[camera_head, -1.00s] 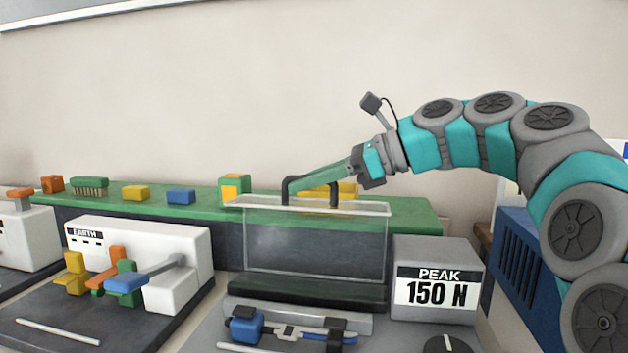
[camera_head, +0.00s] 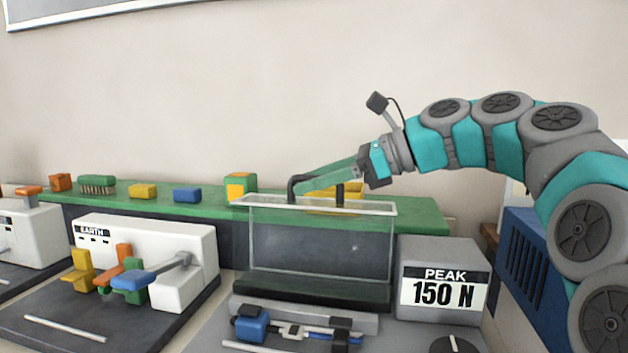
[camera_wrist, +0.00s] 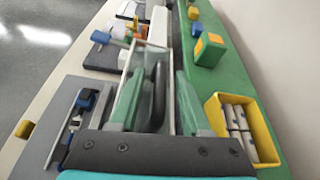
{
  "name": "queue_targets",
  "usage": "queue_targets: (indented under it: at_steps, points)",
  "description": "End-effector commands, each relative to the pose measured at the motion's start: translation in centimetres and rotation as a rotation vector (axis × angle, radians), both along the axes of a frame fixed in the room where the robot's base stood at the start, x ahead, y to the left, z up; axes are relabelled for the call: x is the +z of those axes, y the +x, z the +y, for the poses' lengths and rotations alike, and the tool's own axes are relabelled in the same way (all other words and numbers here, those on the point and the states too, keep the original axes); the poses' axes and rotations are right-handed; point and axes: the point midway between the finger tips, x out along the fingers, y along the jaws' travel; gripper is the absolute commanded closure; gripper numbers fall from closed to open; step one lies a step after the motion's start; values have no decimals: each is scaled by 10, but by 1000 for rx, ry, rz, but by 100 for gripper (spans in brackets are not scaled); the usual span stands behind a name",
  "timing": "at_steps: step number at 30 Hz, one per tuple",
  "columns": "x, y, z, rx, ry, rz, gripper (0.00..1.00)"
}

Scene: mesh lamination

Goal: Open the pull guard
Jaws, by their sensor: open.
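The pull guard (camera_head: 318,244) is a clear upright box with a pale top rim and a black handle (camera_head: 292,190) on top. It stands closed behind the fixture with the blue clamp. My gripper (camera_head: 318,181) reaches down from the right at the handle. In the wrist view, the two green fingers of my gripper (camera_wrist: 157,100) are apart, one on each side of the black handle (camera_wrist: 157,88). They straddle it; I cannot tell whether either finger touches it. Part of the handle is hidden behind the fingers in the head view.
A grey box reading PEAK 150 N (camera_head: 440,285) stands right of the guard. The EARTH station (camera_head: 150,250) with coloured levers is at the left. A green shelf (camera_head: 410,213) runs behind, holding several blocks, a brush (camera_head: 97,184) and a yellow bin (camera_wrist: 250,104).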

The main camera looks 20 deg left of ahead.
Motion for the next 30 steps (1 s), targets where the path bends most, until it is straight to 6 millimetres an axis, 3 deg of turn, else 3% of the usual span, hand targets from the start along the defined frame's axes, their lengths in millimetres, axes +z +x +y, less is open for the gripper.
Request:
queue_targets:
  at_steps: [5,18,30]
  points:
    - [4,3,-9,-2,2,-2,53]
    - [26,15,-65,-1,1,1,53]
    - [28,14,-70,1,0,0,53]
